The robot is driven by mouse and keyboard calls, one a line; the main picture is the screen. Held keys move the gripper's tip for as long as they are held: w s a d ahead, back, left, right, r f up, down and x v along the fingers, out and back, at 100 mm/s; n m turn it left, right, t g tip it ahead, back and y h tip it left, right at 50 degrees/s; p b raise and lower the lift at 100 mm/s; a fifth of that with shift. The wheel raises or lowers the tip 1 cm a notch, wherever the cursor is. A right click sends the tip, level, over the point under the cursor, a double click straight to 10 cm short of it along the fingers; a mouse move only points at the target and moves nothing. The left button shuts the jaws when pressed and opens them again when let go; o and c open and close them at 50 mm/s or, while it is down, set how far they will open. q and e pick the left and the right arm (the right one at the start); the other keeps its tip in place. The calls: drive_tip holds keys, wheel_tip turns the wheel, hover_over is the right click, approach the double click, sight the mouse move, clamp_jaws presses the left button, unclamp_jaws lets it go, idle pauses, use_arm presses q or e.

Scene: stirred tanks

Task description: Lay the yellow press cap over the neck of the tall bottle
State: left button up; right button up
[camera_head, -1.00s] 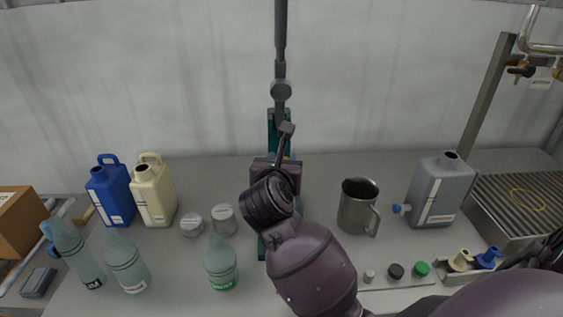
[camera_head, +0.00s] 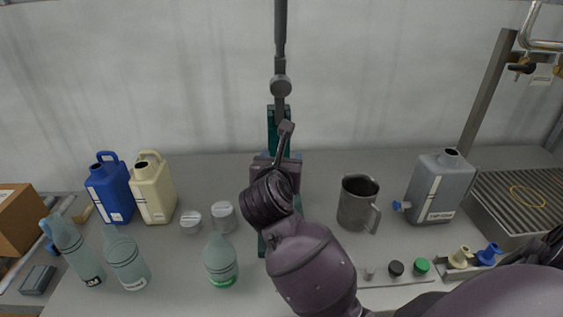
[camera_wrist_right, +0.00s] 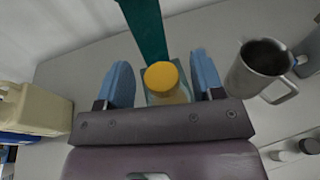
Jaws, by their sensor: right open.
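The yellow cap (camera_wrist_right: 162,77) shows in the right wrist view as a round yellow top over a paler, partly see-through body. I cannot tell whether that body is the tall bottle's neck. My right gripper (camera_wrist_right: 163,70) is open, with one blue finger on each side of the cap and a gap to both. In the head view my right arm hides the cap, and the gripper is at the teal upright (camera_head: 272,125). A tall grey-green bottle (camera_head: 76,255) stands at the far left. My left gripper is not in view.
A steel mug (camera_head: 357,203) stands right of my arm, a grey canister (camera_head: 437,188) beyond it. Small caps (camera_head: 396,268) lie in front. Blue (camera_head: 110,192) and cream (camera_head: 154,190) jugs and several bottles stand left. The bench between jugs and teal upright is partly clear.

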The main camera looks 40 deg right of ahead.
drive_tip(key=shift+a+r, duration=0.15)
drive_tip(key=shift+r, duration=0.45)
drive_tip(key=v, duration=1.1)
drive_tip(key=shift+s+a+f+b, duration=0.15)
drive_tip(key=shift+s+b, duration=0.2)
drive_tip(key=shift+s, duration=0.1)
